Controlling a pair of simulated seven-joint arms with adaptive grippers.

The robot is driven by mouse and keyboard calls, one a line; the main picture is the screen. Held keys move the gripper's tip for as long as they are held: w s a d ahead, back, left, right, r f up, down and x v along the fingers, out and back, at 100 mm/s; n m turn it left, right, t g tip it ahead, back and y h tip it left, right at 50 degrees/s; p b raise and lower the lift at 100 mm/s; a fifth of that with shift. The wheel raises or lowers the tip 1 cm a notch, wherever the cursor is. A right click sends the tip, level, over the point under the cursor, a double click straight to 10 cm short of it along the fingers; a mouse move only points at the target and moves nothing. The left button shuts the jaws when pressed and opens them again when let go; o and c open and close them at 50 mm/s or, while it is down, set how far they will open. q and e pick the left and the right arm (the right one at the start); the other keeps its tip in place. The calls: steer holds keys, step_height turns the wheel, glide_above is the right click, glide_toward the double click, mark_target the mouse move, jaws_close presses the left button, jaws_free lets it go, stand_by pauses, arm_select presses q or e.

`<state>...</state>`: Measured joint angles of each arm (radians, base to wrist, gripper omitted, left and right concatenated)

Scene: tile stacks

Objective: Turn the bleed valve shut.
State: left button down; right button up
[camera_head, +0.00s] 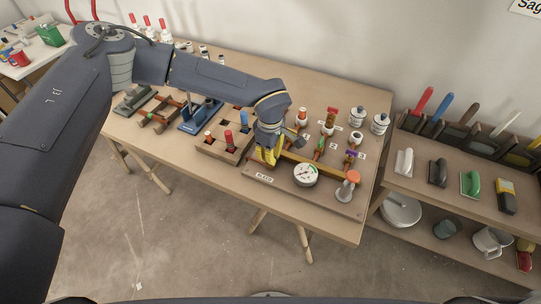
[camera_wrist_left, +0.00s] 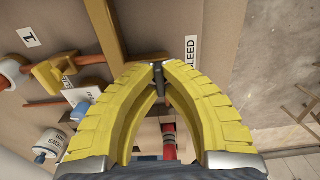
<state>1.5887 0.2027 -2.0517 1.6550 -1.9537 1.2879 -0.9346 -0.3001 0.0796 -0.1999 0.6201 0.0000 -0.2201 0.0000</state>
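My left gripper (camera_head: 267,158) reaches down over the front left of the pipe board (camera_head: 325,204), just behind the white BLEED label (camera_head: 264,178). In the left wrist view, its yellow fingers (camera_wrist_left: 160,66) nearly meet around a small dark grey lever (camera_wrist_left: 159,84), which appears to be the bleed valve's handle. The BLEED label (camera_wrist_left: 191,50) is right beside the fingertips. The valve's body is mostly hidden by the gripper, and I cannot tell the handle's angle well. My right gripper is out of view.
A pressure gauge (camera_head: 305,174) and an orange-topped fitting (camera_head: 353,177) stand to the right on the board. Pipes with coloured valves and labels lie behind. A wooden block with red and blue pegs (camera_head: 228,138) is close on the left. A tool shelf (camera_head: 455,175) stands right.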

arm_select(q)
steer(key=c, duration=1.5)
jaws_free()
steer(key=shift+c, duration=0.2)
step_height(320, 180, up, 12)
